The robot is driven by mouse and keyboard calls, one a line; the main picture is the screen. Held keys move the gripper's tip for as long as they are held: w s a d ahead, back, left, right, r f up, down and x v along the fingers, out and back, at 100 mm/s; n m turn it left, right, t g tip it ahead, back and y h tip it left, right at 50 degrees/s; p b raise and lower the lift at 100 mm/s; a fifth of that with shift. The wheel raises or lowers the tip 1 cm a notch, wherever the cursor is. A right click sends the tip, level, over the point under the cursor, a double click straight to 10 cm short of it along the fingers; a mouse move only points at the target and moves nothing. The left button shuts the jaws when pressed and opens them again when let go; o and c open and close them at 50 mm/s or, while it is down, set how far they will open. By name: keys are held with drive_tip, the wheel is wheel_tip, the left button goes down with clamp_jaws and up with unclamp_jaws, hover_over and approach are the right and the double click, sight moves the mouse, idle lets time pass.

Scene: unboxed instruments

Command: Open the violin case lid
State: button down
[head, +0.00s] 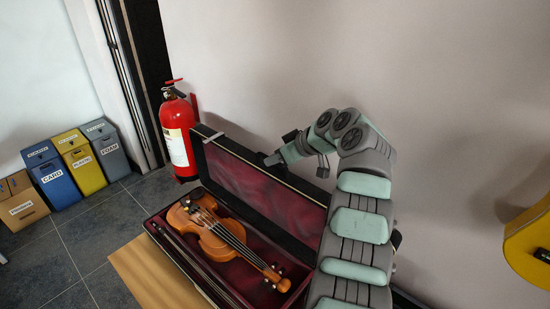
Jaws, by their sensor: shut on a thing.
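The violin case (155,232) stands open on a wooden surface, dark outside with a deep red lining. Its lid (235,176) is raised to about upright on the wall side, and its red inner face shows. A brown violin (213,238) lies in the case, with a bow along the front side. My gripper (270,160) is at the upper edge of the lid, near its middle, and is shut on it. The fingertips are small and partly hidden. My arm covers the right end of the case and lid.
A red fire extinguisher (178,135) stands close behind the left end of the lid. The plain wall (400,60) is behind the case. Blue, yellow and grey bins (82,160) and a cardboard box (20,203) stand at the left. A yellow object (528,245) is at the right edge.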

drive_tip(key=c, duration=1.5)
unclamp_jaws()
drive_tip(key=shift+s+a+f, duration=0.1)
drive_tip(key=shift+a, duration=0.05)
drive_tip(key=shift+s+d+r, duration=0.1)
drive_tip(key=shift+d+r, duration=0.15)
drive_tip(key=shift+r, duration=0.1)
drive_tip(key=v, duration=1)
drive_tip(key=shift+c, duration=0.2)
